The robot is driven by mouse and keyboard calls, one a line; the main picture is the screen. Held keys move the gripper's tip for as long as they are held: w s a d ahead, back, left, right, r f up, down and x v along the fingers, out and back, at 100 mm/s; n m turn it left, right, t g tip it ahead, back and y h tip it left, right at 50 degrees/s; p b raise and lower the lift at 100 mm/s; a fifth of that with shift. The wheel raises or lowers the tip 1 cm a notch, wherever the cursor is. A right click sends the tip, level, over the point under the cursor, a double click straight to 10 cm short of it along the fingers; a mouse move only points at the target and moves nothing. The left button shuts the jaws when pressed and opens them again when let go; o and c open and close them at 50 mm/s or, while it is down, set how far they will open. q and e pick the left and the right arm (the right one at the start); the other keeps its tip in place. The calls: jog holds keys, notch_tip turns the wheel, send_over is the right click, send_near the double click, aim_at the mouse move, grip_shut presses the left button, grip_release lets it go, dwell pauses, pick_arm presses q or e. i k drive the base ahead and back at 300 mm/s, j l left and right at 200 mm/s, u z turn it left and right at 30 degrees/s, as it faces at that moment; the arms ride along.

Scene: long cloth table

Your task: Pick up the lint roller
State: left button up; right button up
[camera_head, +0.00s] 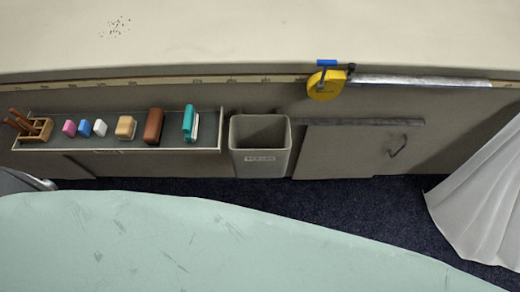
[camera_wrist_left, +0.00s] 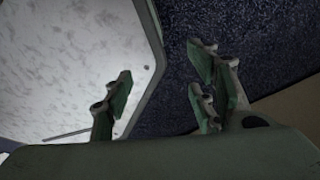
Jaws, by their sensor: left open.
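I cannot make out a lint roller for certain. A teal item with a white part (camera_head: 190,123) stands at the right end of a narrow tray (camera_head: 215,143) on the front of the table; I cannot tell whether it is the lint roller. My left gripper (camera_wrist_left: 160,88) is open and empty in the left wrist view, over dark blue carpet (camera_wrist_left: 170,100) and a pale surface. No gripper shows in the head view, and my right gripper is in neither view.
The tray also holds a brown block (camera_head: 153,127), a tan block (camera_head: 126,127), small coloured blocks and a wooden rack (camera_head: 30,127). A grey bin (camera_head: 260,158) hangs beside it. A yellow tape measure (camera_head: 326,86) sits at the table edge. White cloth (camera_head: 485,205) hangs at right.

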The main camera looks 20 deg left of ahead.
aim_at(190, 125)
jog(key=u, duration=1.2)
